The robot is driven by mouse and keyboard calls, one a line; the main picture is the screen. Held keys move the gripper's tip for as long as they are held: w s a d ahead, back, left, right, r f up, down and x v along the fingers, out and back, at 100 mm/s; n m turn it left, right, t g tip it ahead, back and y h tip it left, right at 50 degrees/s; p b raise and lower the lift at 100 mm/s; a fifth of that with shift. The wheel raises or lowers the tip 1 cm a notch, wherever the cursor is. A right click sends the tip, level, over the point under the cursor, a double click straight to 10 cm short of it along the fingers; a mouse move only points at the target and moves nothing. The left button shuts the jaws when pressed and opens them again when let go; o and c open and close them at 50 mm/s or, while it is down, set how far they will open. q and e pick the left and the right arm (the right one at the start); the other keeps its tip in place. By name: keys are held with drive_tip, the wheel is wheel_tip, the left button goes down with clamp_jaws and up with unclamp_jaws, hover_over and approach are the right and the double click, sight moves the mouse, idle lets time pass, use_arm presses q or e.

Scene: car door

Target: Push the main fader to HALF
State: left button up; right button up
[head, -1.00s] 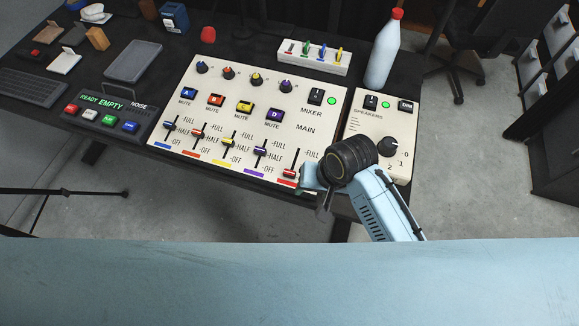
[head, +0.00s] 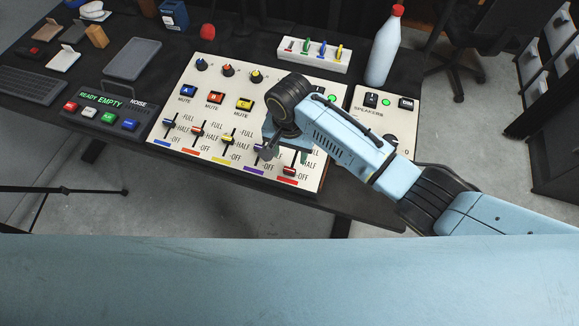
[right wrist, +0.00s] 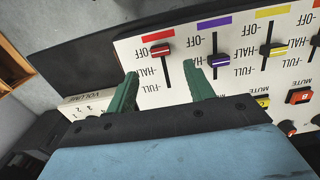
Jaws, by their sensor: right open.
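The mixer panel (head: 215,118) is cream, with a row of faders along its near side. The main fader's red knob (head: 290,170) is at the OFF end of its slot; it also shows at OFF in the right wrist view (right wrist: 160,51). My right gripper (head: 285,154) is over the panel on the HALF/FULL side of that knob. In the right wrist view my right gripper (right wrist: 163,76) is open, its green fingers on either side of the main slot, with nothing between them but panel and slot. The red knob is beyond the fingertips. My left gripper is out of view.
The purple fader knob (right wrist: 219,61) lies close to one right finger. The yellow fader (right wrist: 267,50) is farther along. The speakers panel (head: 390,115) is right of the mixer, partly behind my right arm. A white bottle (head: 384,50) stands at the back.

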sight(290, 169)
use_arm(q)
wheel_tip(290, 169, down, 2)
drive_tip(key=shift+b, duration=0.85)
use_arm(e)
wheel_tip(290, 169, down, 8)
drive_tip(key=shift+f, duration=0.1)
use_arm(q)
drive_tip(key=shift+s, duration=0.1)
use_arm(e)
drive_tip(key=shift+c, duration=0.2)
